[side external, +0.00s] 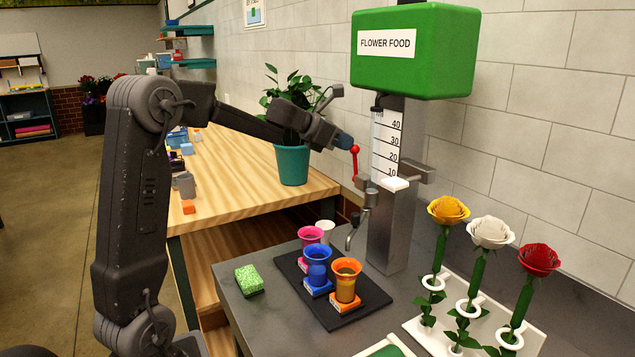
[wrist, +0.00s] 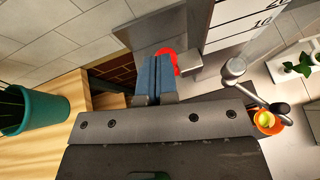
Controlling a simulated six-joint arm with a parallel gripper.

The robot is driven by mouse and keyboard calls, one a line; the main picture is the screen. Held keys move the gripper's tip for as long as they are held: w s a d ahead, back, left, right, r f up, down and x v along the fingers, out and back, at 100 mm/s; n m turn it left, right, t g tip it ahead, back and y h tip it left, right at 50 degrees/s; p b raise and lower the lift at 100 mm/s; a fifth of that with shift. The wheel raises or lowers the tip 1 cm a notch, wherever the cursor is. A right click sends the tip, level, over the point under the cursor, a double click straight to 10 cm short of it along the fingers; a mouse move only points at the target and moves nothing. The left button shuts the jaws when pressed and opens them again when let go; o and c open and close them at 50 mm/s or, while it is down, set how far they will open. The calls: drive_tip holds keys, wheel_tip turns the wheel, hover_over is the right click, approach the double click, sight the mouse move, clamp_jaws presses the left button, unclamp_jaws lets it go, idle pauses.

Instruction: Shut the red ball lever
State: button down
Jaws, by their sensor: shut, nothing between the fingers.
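The red ball lever (side external: 355,149) stands upright on the metal tap of the dispenser, its ball at the top of a thin red stem. My gripper (side external: 345,141) is shut and empty, its blue fingertips close to the left of the ball in the side view. In the wrist view the shut blue fingers (wrist: 159,75) partly cover the red ball (wrist: 167,54); whether they touch it I cannot tell. The green flower food box (side external: 415,50) sits above the clear scaled tube (side external: 386,140). The spout (side external: 357,225) hangs below the lever.
Roses (side external: 490,232) stand in a white rack at right. A potted plant (side external: 292,165) is behind my gripper on the wooden bench.

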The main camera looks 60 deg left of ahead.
drive_tip(key=shift+s, duration=0.1)
drive_tip(key=s+a+r, duration=0.2)
drive_tip(key=s+r, duration=0.7)
idle(0.3)
idle(0.4)
